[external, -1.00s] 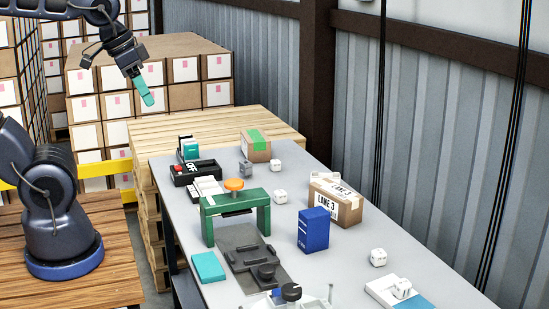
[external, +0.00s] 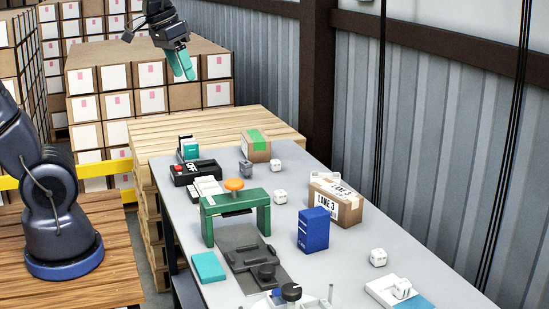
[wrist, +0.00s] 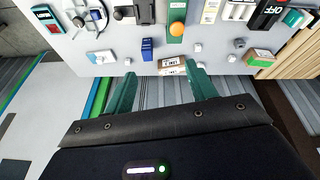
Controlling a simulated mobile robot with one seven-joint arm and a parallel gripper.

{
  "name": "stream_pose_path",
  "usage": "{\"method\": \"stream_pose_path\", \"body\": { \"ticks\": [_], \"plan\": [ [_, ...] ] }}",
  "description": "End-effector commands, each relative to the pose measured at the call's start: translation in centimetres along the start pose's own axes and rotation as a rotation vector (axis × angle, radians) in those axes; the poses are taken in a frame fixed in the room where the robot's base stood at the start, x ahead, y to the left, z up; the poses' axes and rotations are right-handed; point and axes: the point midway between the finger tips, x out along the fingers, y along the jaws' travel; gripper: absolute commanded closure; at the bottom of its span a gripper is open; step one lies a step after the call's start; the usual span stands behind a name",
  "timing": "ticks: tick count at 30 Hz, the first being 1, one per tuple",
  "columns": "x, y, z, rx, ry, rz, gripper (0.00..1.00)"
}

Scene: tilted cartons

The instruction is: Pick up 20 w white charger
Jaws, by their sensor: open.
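Several small white cube-shaped blocks, which look like chargers, sit on the grey table (external: 345,275). One white block (external: 276,165) is near the far end, another (external: 280,196) is beside the green stand, and a third (external: 378,257) is near the right edge. Another (external: 401,287) rests on a white and blue pad. Their wattage cannot be read. In the wrist view, small white blocks (wrist: 198,47) (wrist: 231,58) show beyond the fingers. My gripper (external: 183,66) is open and empty, high above and beyond the table's far end; its green fingers (wrist: 160,84) are spread apart.
A green stand with an orange knob (external: 234,185), a blue box (external: 313,230) and a LANE 3 carton (external: 337,201) stand among the blocks. A green-taped carton (external: 256,145) and a grey cube (external: 246,169) are at the far end. A corrugated wall (external: 430,140) runs along the right.

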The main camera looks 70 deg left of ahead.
Motion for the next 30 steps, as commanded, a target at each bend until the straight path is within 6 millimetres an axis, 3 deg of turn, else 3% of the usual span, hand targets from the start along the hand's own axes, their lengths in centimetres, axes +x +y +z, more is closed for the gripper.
{"method": "stream_pose_path", "body": {
  "ticks": [3,14,23,30],
  "plan": [
    [0.5,-0.6,-3.5,-0.067,-0.024,-0.005,0.44],
    [3.4,-3.3,-13.3,-0.27,-0.085,-0.023,0.44],
    [7.5,-7.0,-20.8,-0.439,-0.134,-0.042,0.44],
    [11.9,-10.8,-26.2,-0.575,-0.171,-0.057,0.44]
  ]
}}
